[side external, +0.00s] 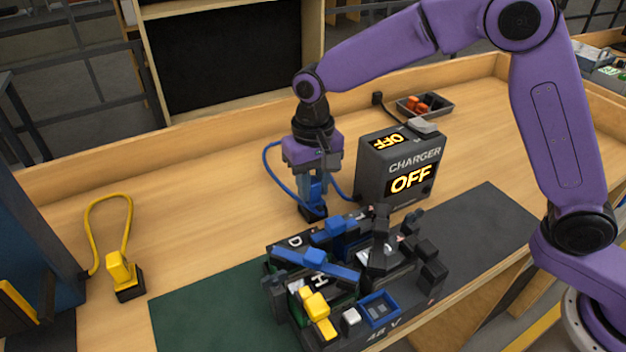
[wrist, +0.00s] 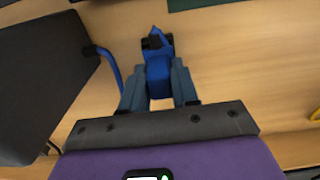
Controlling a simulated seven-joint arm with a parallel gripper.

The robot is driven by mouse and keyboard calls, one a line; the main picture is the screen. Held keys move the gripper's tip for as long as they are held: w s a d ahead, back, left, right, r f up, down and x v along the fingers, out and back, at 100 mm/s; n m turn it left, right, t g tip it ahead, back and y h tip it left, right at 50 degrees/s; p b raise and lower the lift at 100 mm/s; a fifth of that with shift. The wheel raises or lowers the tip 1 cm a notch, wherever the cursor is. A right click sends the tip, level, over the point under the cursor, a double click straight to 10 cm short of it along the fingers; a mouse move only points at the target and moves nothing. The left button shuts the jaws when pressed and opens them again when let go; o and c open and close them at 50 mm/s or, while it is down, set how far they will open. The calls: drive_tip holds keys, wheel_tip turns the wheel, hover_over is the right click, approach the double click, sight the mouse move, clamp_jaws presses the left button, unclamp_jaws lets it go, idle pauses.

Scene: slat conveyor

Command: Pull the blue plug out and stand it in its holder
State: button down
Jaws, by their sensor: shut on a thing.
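My gripper (side external: 315,183) points down beside the charger and is shut on the blue plug (side external: 317,194). In the wrist view the plug (wrist: 158,75) sits between the two fingers of my gripper (wrist: 158,88). The plug is upright, directly over a small black holder (side external: 314,213) on the bench. I cannot tell whether it is fully seated there. Its blue cable (side external: 272,175) loops around my gripper toward the charger. The grey charger (side external: 372,180) shows OFF on its front and top. The dark battery unit (side external: 400,312), marked 48 V, has a square blue socket (side external: 378,309).
A yellow plug (side external: 119,268) stands in a black holder at the left, with a looped yellow cable. Blue and black levers and yellow blocks rise from the battery unit close to my gripper. A grey tray (side external: 440,106) lies behind the charger. Bare bench lies between both holders.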

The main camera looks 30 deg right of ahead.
drive_tip(key=shift+f, duration=0.2)
drive_tip(key=c, duration=0.8)
unclamp_jaws()
wheel_tip(320, 180, up, 17)
drive_tip(key=shift+r, duration=0.15)
drive_tip(key=s+d+f+n, duration=0.4)
drive_tip(key=s+d, duration=0.3)
drive_tip(key=s, duration=0.2)
drive_tip(key=s+d+f+n, duration=0.4)
drive_tip(key=s+d, duration=0.4)
drive_tip(key=s, duration=0.2)
drive_tip(key=s+d+f+n, duration=0.4)
drive_tip(key=s+d, duration=0.4)
drive_tip(key=s, duration=0.2)
drive_tip(key=shift+d+f+n, duration=0.1)
drive_tip(key=shift+f+n, duration=0.2)
